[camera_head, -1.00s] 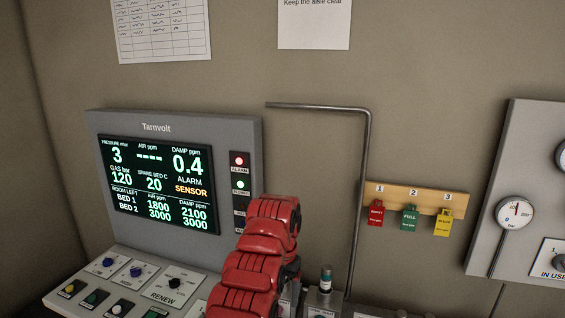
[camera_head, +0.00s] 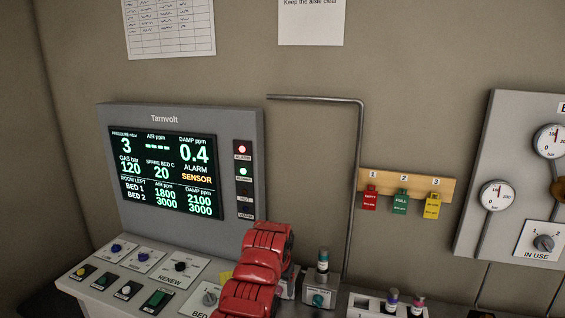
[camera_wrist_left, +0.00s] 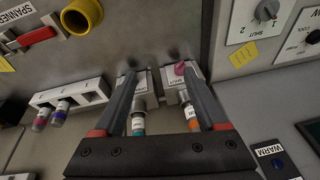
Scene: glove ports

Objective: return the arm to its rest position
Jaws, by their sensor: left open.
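My left arm (camera_head: 262,262) shows as red segments at the bottom middle of the head view, in front of the console's right part. Its fingertips are hidden there. In the left wrist view my left gripper (camera_wrist_left: 158,74) is open, its two dark fingers spread apart. A teal-banded vial (camera_wrist_left: 139,120) and an orange-banded vial (camera_wrist_left: 190,112) show in the space between the fingers, each at a grey fitting. I cannot tell how far the fingers are from them. Nothing is visibly gripped. My right gripper is in neither view.
The console (camera_head: 183,112) with its lit screen stands left. A bent pipe (camera_head: 357,190) rises beside a tag board (camera_head: 420,187) with red, green and yellow tags. A gauge panel (camera_head: 507,130) is at right. A white rack (camera_wrist_left: 70,96) holds two vials. A yellow-ended pipe (camera_wrist_left: 82,17) juts out.

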